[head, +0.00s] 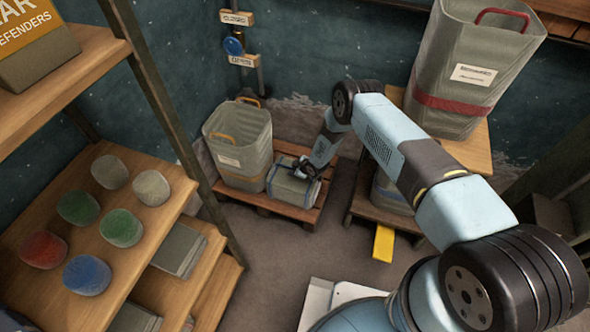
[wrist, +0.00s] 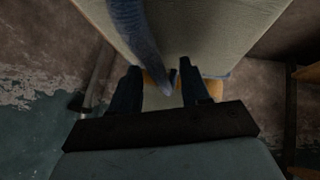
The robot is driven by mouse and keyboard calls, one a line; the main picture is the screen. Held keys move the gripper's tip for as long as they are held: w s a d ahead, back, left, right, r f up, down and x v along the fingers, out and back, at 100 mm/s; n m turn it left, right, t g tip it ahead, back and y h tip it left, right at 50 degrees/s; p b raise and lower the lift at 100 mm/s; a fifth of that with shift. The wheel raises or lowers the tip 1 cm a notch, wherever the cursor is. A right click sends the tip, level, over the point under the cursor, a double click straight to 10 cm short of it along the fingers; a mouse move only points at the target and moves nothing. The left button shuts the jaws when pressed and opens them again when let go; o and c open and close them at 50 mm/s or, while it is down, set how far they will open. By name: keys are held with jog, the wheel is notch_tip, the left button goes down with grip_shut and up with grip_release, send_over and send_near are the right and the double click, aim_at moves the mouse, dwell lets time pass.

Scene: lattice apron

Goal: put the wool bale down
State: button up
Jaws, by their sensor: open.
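The wool bale (head: 290,190) is a small grey-green block with blue straps. It rests on the low wooden pallet (head: 300,150) in the head view, beside a grey bin. My gripper (head: 304,170) is at the top of the bale, its jaws open. In the wrist view, the two dark fingers of my gripper (wrist: 162,84) stand apart with a blue strap between them. The pale face of the bale (wrist: 215,35) fills the top of that view. Whether a finger touches the strap, I cannot tell.
A grey bin with an orange handle (head: 238,160) stands left of the bale on the pallet. A taller bin with a red band (head: 455,100) stands on a wooden stand at right. Shelves with several coloured round items (head: 120,227) are at left. Brown floor (head: 275,260) is open in front.

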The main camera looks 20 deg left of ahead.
jog(key=v, duration=1.2)
dwell(0.5)
